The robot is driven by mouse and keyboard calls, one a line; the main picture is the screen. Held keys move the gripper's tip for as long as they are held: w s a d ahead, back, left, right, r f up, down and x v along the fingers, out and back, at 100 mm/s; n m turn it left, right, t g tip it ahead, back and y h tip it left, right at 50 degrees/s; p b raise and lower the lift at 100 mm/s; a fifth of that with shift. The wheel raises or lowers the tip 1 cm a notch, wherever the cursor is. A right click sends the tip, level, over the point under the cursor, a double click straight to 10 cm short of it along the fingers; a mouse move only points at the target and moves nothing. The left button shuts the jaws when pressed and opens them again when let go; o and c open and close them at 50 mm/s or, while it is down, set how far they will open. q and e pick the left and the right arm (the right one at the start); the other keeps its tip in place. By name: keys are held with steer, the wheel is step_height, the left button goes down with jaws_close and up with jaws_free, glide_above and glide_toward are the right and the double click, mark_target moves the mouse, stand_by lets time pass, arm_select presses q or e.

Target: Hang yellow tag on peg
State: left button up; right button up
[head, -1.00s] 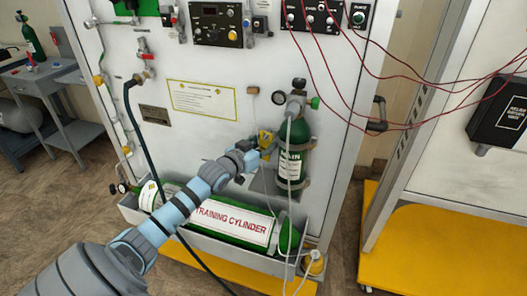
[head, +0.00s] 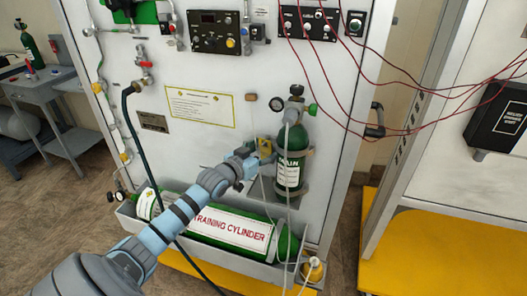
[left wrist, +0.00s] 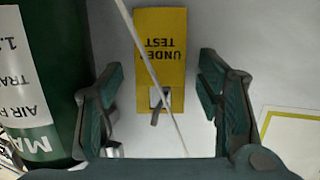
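The yellow tag (head: 265,145) is at the white panel, left of the green upright cylinder. In the left wrist view the tag (left wrist: 160,45) shows its words "UNDER TEST" upside down. A small grey peg (left wrist: 155,115) shows at the light square hole in the tag and appears to pass through it. My left gripper (head: 263,157) is in front of the panel at the tag. In the left wrist view its fingers (left wrist: 165,85) are spread on either side of the tag, with visible gaps. My right gripper is not in view.
The green upright cylinder (head: 290,170) stands close to the right of my left gripper. A thin pale cord (left wrist: 140,50) crosses in front of the tag. The training cylinder (head: 210,222) lies in a tray below. A dark hose (head: 128,125) hangs at left.

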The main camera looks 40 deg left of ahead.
arm_select(q)
steer(key=shift+s, duration=0.45)
steer(key=s+r, duration=0.1)
steer(key=s, duration=0.5)
steer(key=shift+s+d+r, duration=0.2)
steer(key=shift+d, duration=0.1)
